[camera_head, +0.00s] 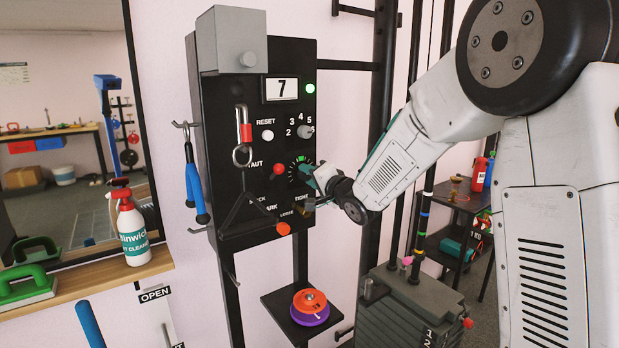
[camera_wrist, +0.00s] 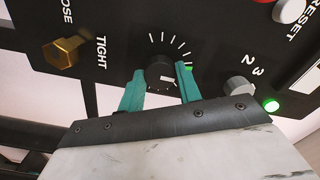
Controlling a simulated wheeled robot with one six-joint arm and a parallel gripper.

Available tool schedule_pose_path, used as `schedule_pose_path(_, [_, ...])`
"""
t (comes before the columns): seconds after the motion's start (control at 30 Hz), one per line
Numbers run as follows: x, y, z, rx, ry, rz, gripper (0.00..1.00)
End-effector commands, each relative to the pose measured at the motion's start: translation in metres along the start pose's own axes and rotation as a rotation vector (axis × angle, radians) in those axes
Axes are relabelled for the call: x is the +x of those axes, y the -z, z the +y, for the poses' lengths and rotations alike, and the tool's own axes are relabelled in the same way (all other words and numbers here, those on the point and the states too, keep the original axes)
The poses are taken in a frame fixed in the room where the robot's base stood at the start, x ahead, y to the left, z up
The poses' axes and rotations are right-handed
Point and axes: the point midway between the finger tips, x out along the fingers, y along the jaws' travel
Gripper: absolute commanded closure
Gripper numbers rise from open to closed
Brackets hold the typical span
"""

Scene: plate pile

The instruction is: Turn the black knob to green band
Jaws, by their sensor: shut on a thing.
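The black knob (camera_wrist: 160,74) is on the black control panel (camera_head: 262,110). White tick marks fan around it, and a short green band (camera_wrist: 188,68) shows at one side in the wrist view, next to a fingertip. The green band also shows at the top of the dial (camera_head: 300,160) in the head view. My gripper (camera_wrist: 162,80), with teal fingers, is shut on the knob, one finger on each side. In the head view my gripper (camera_head: 318,180) covers most of the knob. Which way the knob points is hard to tell.
Close to my gripper are a grey selector knob (camera_head: 305,131), a brass hex fitting (camera_wrist: 65,52) and a red button (camera_head: 278,169). A small shelf (camera_head: 290,325) with orange and purple discs is below.

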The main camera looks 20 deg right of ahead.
Motion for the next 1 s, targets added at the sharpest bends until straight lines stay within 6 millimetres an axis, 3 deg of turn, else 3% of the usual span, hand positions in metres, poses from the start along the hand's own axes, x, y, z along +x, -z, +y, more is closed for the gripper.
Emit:
schedule_pose_path(0.17, [0.000,0.000,0.000,0.000,0.000,0.000,0.89])
schedule_pose_path(0.2, [0.000,0.000,0.000,0.000,0.000,0.000,0.58])
schedule_pose_path(0.27, [0.000,0.000,0.000,-0.001,0.000,0.000,0.44])
schedule_pose_path(0.63, [-0.007,0.000,0.000,-0.001,-0.001,0.001,0.44])
schedule_pose_path(1.0, [-0.066,0.001,0.000,-0.001,0.000,0.003,0.44])
